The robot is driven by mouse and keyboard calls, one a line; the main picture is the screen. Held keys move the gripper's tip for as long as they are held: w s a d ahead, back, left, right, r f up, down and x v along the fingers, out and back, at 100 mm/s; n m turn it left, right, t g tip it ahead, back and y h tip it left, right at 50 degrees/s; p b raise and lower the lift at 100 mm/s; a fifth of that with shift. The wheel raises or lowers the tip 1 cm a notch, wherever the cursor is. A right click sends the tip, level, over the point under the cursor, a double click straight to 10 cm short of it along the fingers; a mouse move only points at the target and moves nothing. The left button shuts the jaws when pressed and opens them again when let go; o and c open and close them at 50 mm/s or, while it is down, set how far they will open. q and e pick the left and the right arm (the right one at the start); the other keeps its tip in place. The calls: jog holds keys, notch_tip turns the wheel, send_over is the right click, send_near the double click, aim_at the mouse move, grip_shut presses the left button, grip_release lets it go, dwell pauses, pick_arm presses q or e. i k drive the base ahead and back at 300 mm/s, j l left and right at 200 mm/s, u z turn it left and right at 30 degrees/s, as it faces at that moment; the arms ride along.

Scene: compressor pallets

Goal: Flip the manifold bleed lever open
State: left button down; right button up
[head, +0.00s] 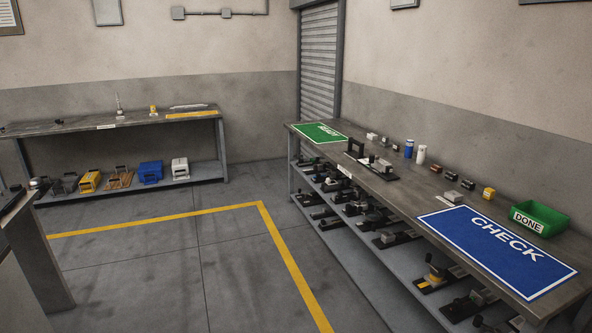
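Neither of my grippers is in view. I cannot make out a manifold or a bleed lever for certain at this distance. A dark fixture with an upright bracket and a pale block (372,160) stands on the long workbench (425,184) at the right, between the green mat and the blue mat. I cannot tell whether it carries a lever. Several dark units on plates (352,208) sit on the shelf under this bench, too small to tell apart.
A green mat (320,132), bottles (421,155), small blocks, a blue CHECK mat (490,246) and a green DONE bin (541,212) are on the bench. Another bench (62,126) stands at the far left. Open floor with a yellow line (160,219) lies between.

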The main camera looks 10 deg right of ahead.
aim_at(372, 157)
jog(key=i+l+z, duration=0.35)
jog(key=i, duration=0.45)
jog(key=i+j+z, duration=0.1)
jog(key=i+z, duration=0.3)
jog(key=i, duration=0.4)
jog(key=i+j+z, duration=0.35)
jog(key=i, duration=0.45)
jog(key=i+z, duration=0.15)
jog(key=i, duration=0.35)
